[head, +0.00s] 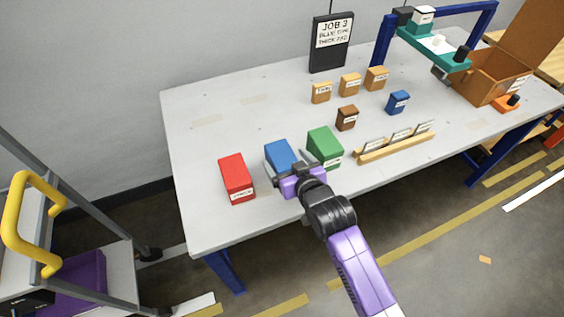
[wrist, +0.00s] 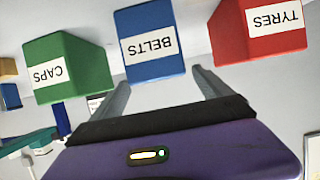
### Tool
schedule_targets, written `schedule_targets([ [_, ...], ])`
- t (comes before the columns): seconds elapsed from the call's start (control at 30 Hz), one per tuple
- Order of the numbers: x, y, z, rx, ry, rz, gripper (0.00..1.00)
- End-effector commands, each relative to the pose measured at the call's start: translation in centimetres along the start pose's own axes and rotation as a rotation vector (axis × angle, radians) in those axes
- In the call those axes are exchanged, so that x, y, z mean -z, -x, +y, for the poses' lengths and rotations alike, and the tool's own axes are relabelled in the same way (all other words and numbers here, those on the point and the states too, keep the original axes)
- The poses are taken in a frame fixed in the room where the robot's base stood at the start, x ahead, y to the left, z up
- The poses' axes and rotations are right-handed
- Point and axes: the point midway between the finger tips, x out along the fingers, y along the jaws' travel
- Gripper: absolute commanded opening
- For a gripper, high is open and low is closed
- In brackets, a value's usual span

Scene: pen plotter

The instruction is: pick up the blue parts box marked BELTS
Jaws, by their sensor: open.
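The blue parts box (head: 280,154) stands on the table between a red box and a green box. In the wrist view the blue box (wrist: 150,68) shows its white BELTS label, upside down. My gripper (head: 287,174) is at the front of the blue box in the head view and covers its lower front. In the wrist view my gripper (wrist: 160,84) is open. Its two fingers point at the blue box, one toward each side of it. I cannot tell whether the fingers reach beside the box or stop just short.
The red TYRES box (wrist: 272,28) and green CAPS box (wrist: 66,66) flank the blue box closely. A wooden card rack (head: 395,147), a small brown box (head: 347,117) and a smaller blue box (head: 397,102) stand farther right. The table's left end (head: 195,120) is clear.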

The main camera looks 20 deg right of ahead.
Motion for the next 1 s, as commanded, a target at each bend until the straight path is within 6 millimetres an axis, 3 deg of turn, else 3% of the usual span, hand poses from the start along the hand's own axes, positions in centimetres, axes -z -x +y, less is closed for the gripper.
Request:
schedule_targets([
  [0.23,0.0,-3.0,0.0,0.0,-0.001,0.0,0.89],
  [0.57,0.0,-3.5,0.0,0.0,0.0,0.001,0.89],
  [0.9,0.0,-3.5,0.0,0.0,0.0,0.001,0.22],
  [0.97,0.0,-3.5,0.0,0.0,0.0,0.001,0.11],
  [1.0,0.1,-3.5,0.0,0.0,0.0,0.003,0.1],
])
